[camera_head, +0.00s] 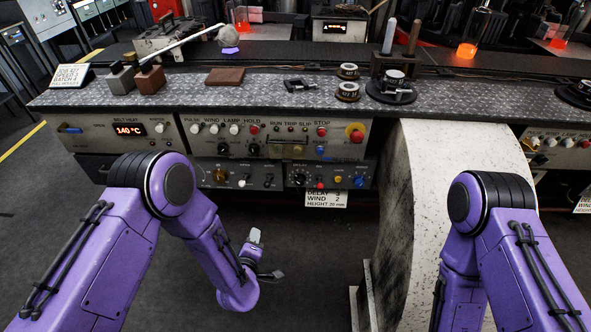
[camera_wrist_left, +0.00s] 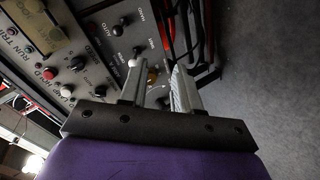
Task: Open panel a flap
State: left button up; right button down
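The control panel (camera_head: 275,140) fills the bench front, with knobs and lamps. A dull brass-coloured plate (camera_head: 287,151) below the RUN TRIP SLIP row looks like the flap; it appears flat against the panel. In the left wrist view the panel (camera_wrist_left: 90,50) is strongly tilted, and a yellowish plate (camera_wrist_left: 55,35) shows near RUN TRIP. My left gripper (camera_head: 263,256) is low in front of the bench, below the panel and apart from it. Its two fingers (camera_wrist_left: 158,88) are spread with nothing visible between them. My right arm is in view at the right, but its gripper is not.
A lower panel row (camera_head: 275,177) with knobs and a hanging label card (camera_head: 326,199) sits under the upper panel. A pale curved pillar (camera_head: 415,215) stands to the right. The bench top (camera_head: 210,95) holds blocks and dark rings. The floor in front is clear.

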pick_arm(q)
jog(key=w+d+r+n+t, duration=0.5)
jog(key=w+d+r, duration=0.4)
jog(key=w+r, duration=0.1)
send_near(287, 153)
jog(key=w+f, duration=0.3)
jog(key=w, duration=0.3)
jog(key=shift+w+a+r+h, duration=0.1)
jog(key=shift+w+r+h, duration=0.2)
grip_shut()
